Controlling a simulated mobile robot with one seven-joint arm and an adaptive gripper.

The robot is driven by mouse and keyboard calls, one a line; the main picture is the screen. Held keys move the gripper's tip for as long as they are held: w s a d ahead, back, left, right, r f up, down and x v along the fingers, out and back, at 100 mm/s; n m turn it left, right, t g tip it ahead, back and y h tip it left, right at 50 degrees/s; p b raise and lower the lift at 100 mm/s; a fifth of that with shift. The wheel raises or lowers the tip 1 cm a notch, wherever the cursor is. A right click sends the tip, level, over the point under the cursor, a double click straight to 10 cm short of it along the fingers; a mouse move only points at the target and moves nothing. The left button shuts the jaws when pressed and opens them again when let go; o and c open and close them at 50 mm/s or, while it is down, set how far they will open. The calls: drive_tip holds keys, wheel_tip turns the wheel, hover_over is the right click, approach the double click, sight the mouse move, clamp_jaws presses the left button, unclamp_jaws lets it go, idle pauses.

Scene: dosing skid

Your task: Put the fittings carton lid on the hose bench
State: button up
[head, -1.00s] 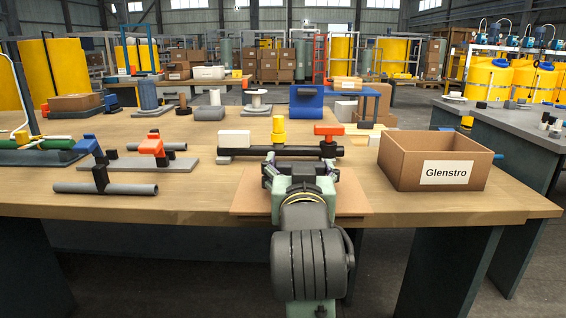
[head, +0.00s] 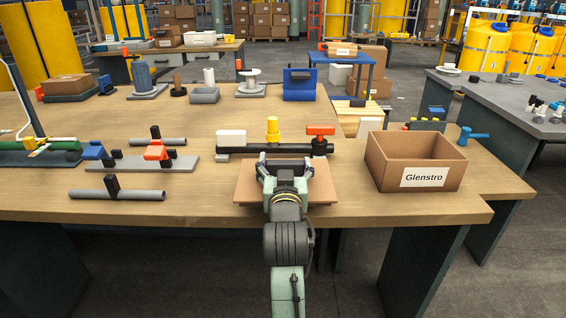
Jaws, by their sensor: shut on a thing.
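The carton lid (head: 322,188) is a flat tan cardboard panel near the front edge of the wooden bench (head: 400,208). My gripper (head: 284,162) is over the lid's middle and shut on it. The arm hides part of the lid. I cannot tell whether the lid touches the bench top or hangs just above it. An open cardboard carton (head: 385,165) labelled Glenstro stands upright to the right, with no lid on it. No label marks any bench as the hose bench.
A black pipe with a yellow fitting and a red-handled valve (head: 320,140) lies just behind the lid. A grey pipe piece (head: 137,194) and a plate with an orange-handled valve (head: 155,160) lie left. Bare wood lies between them and the lid. A grey-topped bench (head: 500,98) stands right.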

drive_tip(key=w, duration=0.3)
drive_tip(key=shift+w+a+f, duration=0.1)
drive_tip(key=shift+a, duration=0.15)
drive_tip(key=shift+f+p, duration=0.45)
drive_tip(key=shift+f, duration=1.3)
drive_tip(key=shift+f, duration=0.2)
drive_tip(key=o, duration=1.2)
drive_tip(key=shift+r, duration=0.1)
